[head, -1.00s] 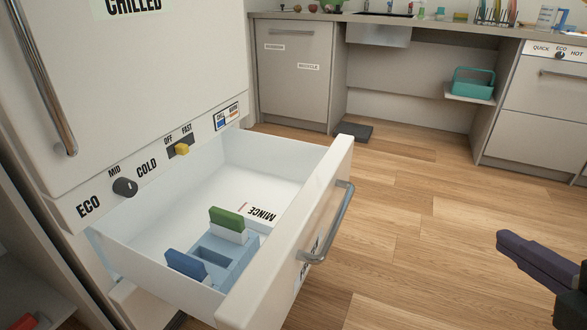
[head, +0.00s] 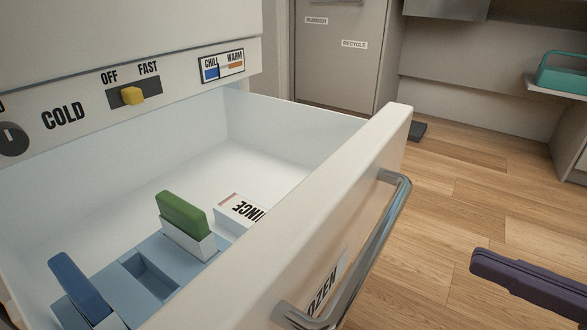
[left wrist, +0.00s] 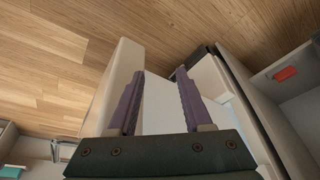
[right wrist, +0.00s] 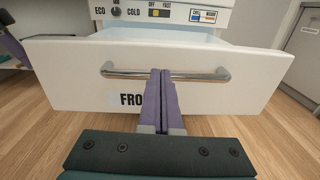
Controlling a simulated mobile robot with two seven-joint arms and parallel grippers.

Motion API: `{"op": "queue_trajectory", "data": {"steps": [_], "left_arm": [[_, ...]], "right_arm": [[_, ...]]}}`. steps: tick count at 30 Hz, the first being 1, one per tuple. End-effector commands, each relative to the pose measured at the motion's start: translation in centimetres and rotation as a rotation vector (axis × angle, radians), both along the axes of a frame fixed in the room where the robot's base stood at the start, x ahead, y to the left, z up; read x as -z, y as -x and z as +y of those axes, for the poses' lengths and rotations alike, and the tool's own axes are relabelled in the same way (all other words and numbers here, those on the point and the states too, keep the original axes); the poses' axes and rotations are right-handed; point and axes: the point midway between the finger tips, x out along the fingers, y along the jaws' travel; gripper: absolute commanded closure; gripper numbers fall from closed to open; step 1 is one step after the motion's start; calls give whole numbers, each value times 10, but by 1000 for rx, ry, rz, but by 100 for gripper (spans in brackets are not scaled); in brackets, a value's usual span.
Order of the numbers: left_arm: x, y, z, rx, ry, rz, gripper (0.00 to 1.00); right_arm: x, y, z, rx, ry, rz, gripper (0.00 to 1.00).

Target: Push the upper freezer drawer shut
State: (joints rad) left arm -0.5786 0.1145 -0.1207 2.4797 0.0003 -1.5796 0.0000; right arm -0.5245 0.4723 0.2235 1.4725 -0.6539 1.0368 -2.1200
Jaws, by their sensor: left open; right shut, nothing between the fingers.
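The upper freezer drawer (head: 290,255) is white and stands open below the control panel. Its front carries a metal bar handle (head: 385,235) and a partly hidden label. In the right wrist view the drawer front (right wrist: 230,60) faces me squarely. My right gripper (head: 478,262) is shut and empty, right of the drawer front; in the right wrist view its fingertips (right wrist: 161,72) overlap the middle of the handle (right wrist: 120,72), and I cannot tell whether they touch it. My left gripper (left wrist: 158,75) is open, with the drawer front edge seen beyond its fingers in the left wrist view.
Inside the drawer are a blue rack (head: 105,270) with a blue block (head: 78,285) and a green block (head: 183,213), and a white MINCE box (head: 238,210). A teal basket (head: 575,72) sits on a shelf at right. The wooden floor (head: 450,200) before the drawer is clear.

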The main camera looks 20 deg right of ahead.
Motion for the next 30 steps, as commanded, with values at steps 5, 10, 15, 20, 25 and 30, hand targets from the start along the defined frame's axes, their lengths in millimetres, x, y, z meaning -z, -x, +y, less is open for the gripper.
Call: {"op": "queue_trajectory", "data": {"steps": [5,10,15,20,25,30], "left_arm": [[7,0,-1,-2,3,0,50],[9,1,0,-2,1,2,50],[14,1,1,2,-5,2,50],[18,1,2,4,-8,3,50],[23,1,3,5,-11,2,50],[25,1,3,5,-11,2,50]], "right_arm": [[6,2,4,-30,26,-26,100],[5,-15,18,-31,23,-29,100],[5,-42,42,-31,22,-29,100],[6,-66,62,-29,22,-28,100],[6,-86,79,-29,23,-27,100],[6,-97,88,-27,23,-24,100]]}}
